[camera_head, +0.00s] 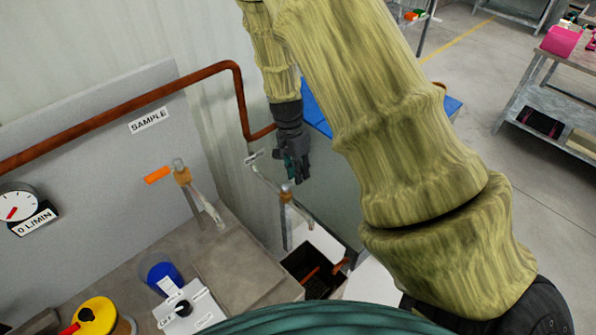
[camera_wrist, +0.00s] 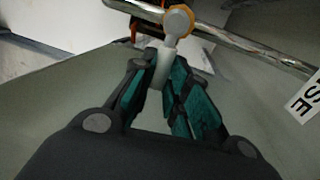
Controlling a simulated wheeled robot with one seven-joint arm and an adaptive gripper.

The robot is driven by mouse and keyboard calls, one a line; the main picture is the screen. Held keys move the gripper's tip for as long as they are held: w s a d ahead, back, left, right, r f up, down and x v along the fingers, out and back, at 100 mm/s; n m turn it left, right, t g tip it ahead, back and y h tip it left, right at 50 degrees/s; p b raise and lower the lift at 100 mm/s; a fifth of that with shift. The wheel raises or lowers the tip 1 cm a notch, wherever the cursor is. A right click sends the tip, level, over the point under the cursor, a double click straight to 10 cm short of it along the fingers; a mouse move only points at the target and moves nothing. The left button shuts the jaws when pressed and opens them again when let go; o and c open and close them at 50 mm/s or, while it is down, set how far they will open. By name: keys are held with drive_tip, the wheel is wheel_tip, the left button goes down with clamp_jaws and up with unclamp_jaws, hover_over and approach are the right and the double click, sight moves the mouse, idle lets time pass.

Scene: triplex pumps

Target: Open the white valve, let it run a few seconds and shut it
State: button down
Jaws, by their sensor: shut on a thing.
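The white valve has a brass body (camera_head: 286,190) on a chrome pipe over a dark opening. In the wrist view its white lever (camera_wrist: 160,62) runs from the brass body (camera_wrist: 178,20) down between my fingers. My gripper (camera_head: 296,178) reaches down from above to the valve in the head view; in the wrist view its teal finger pads (camera_wrist: 165,88) are closed around the lever. The lever is mostly hidden by my gripper in the head view. No water is clearly visible at the spout.
An orange-handled valve (camera_head: 157,175) under a SAMPLE label (camera_head: 149,120) stands to the left. A round gauge (camera_head: 16,206) carries a 0 L/MIN label. A blue cup (camera_head: 160,272), a switch box (camera_head: 187,308) and a yellow-and-red device (camera_head: 97,316) are on the bench.

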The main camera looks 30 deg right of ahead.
drive_tip(key=c, duration=1.4)
unclamp_jaws()
drive_tip(key=r, duration=0.4)
drive_tip(key=w+r, duration=0.1)
drive_tip(key=r, duration=0.3)
drive_tip(key=w+r, duration=0.1)
drive_tip(key=r, duration=0.2)
drive_tip(key=shift+w+a+r, duration=0.15)
drive_tip(key=shift+r, duration=0.25)
